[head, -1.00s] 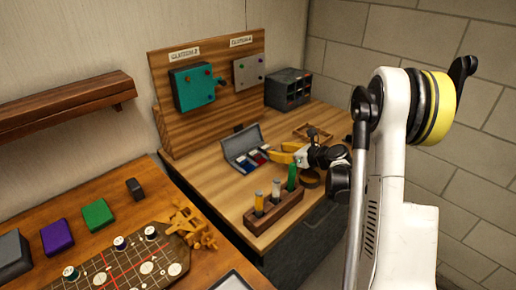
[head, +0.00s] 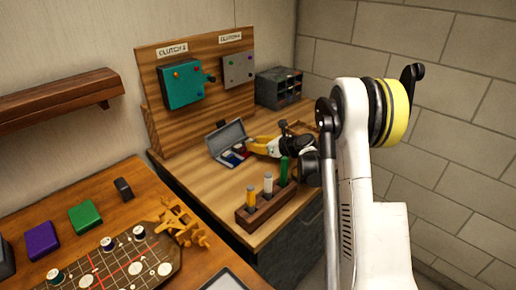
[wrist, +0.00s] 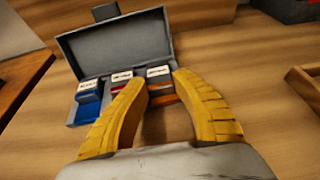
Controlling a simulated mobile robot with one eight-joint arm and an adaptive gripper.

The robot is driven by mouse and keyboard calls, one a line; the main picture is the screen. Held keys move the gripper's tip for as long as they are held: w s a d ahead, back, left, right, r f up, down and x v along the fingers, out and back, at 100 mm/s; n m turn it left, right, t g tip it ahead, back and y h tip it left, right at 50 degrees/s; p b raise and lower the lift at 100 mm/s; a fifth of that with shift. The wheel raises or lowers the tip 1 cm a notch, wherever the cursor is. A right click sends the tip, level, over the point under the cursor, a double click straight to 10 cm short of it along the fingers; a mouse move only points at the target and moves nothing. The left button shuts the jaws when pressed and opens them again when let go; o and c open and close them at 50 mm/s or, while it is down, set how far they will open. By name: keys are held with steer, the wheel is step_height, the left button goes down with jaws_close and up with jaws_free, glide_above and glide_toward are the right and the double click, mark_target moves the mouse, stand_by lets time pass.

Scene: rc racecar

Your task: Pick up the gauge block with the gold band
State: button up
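An open grey case (wrist: 115,48) stands on the wooden bench; it also shows in the head view (head: 229,131). It holds blocks with white label tops. The left one is blue (wrist: 88,97), the middle one (wrist: 121,77) shows red. The right one, the gauge block with an orange-gold band (wrist: 159,73), is partly hidden by my fingers. My gripper (wrist: 160,82) is open, its yellow fingers apart at the front of the case, with the gold-banded block between and just beyond the tips. In the head view, my gripper (head: 250,146) is at the case's right side.
A wooden rack (head: 266,204) with coloured cylinders stands in front of the case. A panel (head: 167,120) with a teal box is behind. Dark drawers (head: 279,88) and a small wooden tray (wrist: 304,83) are to the right. Bare bench surrounds the case.

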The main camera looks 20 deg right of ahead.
steer(key=shift+f, duration=0.1)
jaws_close()
steer(key=r+p, duration=0.1)
steer(key=r, duration=0.2)
steer(key=r+p, duration=0.1)
steer(key=shift+w+d+r+p, duration=0.1)
steer(key=shift+d+r+p, duration=0.1)
steer(key=shift+d+p, duration=0.1)
steer(key=s+d+r+p, duration=0.3)
steer(key=s+d+r, duration=0.3)
steer(key=d, duration=0.4)
steer(key=s+a+r, duration=0.2)
steer(key=s+a, duration=0.2)
steer(key=a, duration=0.4)
steer(key=s+a+r, duration=0.1)
steer(key=s+a, duration=0.4)
steer(key=a, duration=0.3)
steer(key=s+a+r+m+h, duration=0.1)
steer(key=s+a+r, duration=0.1)
steer(key=s+a, duration=0.3)
steer(key=a, duration=0.4)
steer(key=shift+r, duration=0.35)
steer(key=shift+a, duration=0.2)
